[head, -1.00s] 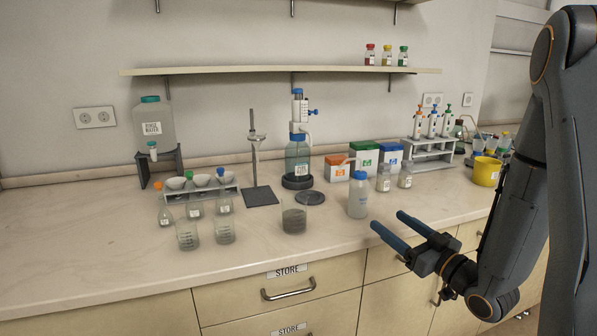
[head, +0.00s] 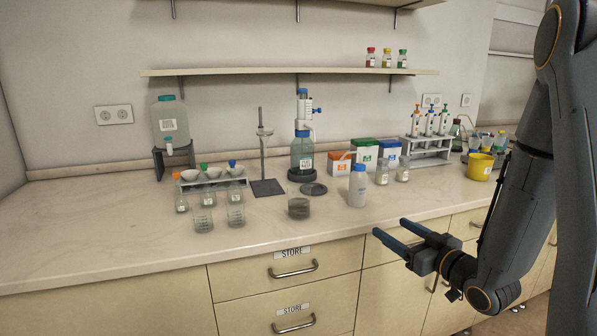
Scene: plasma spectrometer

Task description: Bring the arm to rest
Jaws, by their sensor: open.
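My gripper (head: 391,230) is open and empty, with its two blue fingers pointing left and spread apart. It hangs in front of the bench's front edge, at about the height of the worktop. My arm (head: 520,215) comes down from the upper right and bends at a low joint behind the gripper. Nothing touches the fingers. The nearest bench item is a wash bottle with a blue cap (head: 357,188), which stands upright on the worktop (head: 110,235) behind the fingers.
A beaker (head: 298,205), two small beakers and a funnel rack (head: 213,179) stand on the left half. A dispenser bottle (head: 302,155), reagent boxes (head: 363,154), a pipette stand (head: 430,150) and a yellow tub (head: 480,166) stand farther right. Drawers (head: 285,280) lie below the bench edge.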

